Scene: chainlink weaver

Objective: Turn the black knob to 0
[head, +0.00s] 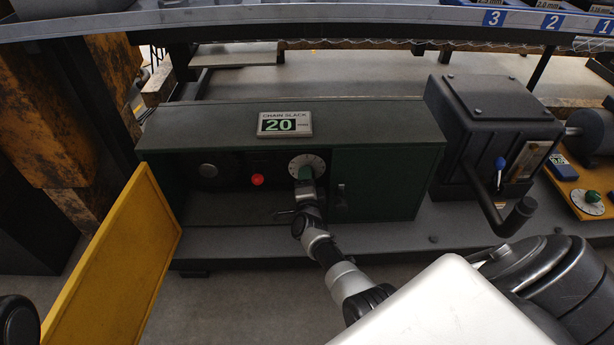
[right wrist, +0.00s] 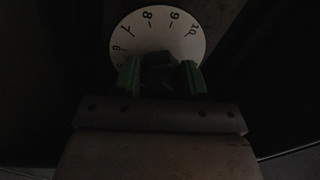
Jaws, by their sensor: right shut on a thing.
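The black knob (right wrist: 158,66) sits at the centre of a round white dial (right wrist: 150,37) with black numbers; 6, 7, 8, 9 and 10 show in the right wrist view. My right gripper (right wrist: 160,78) is shut on the knob, with a green finger on each side of it. The lower part of the dial is hidden by the gripper. In the head view the dial (head: 307,164) is on the front of a green cabinet (head: 385,178), and my right gripper (head: 306,182) reaches it from below. My left gripper does not show.
A display (head: 285,124) on the cabinet reads 20 under "CHAIN SLACK". A red button (head: 257,180) is left of the dial. A yellow door (head: 120,260) stands open at the left. A black machine with a crank (head: 500,120) is at the right.

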